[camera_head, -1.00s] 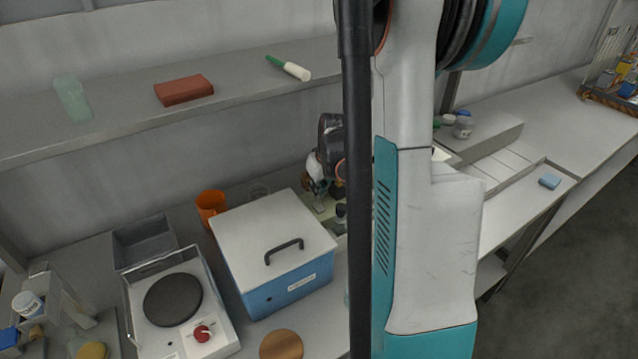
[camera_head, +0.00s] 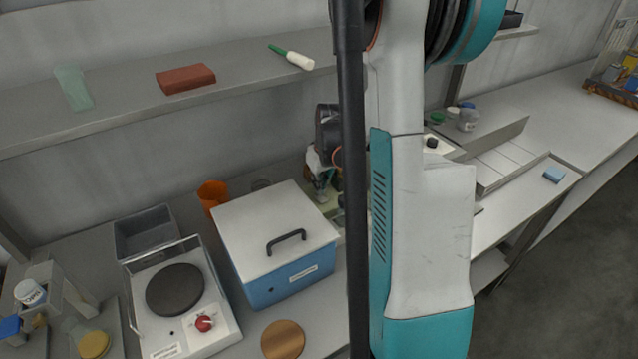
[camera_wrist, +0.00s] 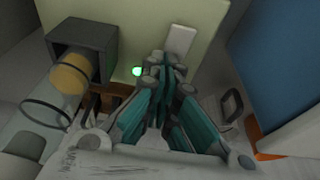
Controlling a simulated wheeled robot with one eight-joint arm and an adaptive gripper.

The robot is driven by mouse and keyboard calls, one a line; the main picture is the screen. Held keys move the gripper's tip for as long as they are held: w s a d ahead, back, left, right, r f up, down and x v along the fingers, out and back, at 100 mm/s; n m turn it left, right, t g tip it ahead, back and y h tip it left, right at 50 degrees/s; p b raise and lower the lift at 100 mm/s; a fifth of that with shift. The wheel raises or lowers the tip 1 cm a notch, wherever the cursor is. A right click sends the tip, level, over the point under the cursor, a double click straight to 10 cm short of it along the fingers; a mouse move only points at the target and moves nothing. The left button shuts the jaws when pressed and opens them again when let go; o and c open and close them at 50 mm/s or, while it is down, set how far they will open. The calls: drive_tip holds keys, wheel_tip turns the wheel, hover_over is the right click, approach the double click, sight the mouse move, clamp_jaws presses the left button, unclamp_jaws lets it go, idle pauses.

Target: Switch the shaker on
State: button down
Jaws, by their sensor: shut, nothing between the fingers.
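A pale green device (camera_wrist: 205,15), which may be the shaker, fills the top middle of the wrist view. It has a small lit green lamp (camera_wrist: 137,71) and a pale rectangular piece (camera_wrist: 180,40) that may be a switch. My gripper (camera_wrist: 164,62) is shut and empty, its fingertips over the device close to the lamp and the pale piece. I cannot tell whether they touch it. In the head view my gripper (camera_head: 320,185) is small, behind the blue box, and my arm hides much of the device.
A blue box with a white lid (camera_head: 275,235) stands beside the gripper, with an orange cup (camera_head: 212,196) behind it. A plate device with a red knob (camera_head: 204,323) is at the left. A shelf (camera_head: 130,112) runs above the bench. A dark box (camera_wrist: 85,45) is beside the lamp.

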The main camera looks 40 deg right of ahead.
sight(326, 199)
drive_tip(key=shift+s+a+r, duration=0.15)
drive_tip(key=shift+s+r, duration=0.2)
drive_tip(key=shift+s, duration=0.3)
drive_tip(key=v, duration=1.2)
drive_tip(key=shift+a, duration=0.1)
idle(0.4)
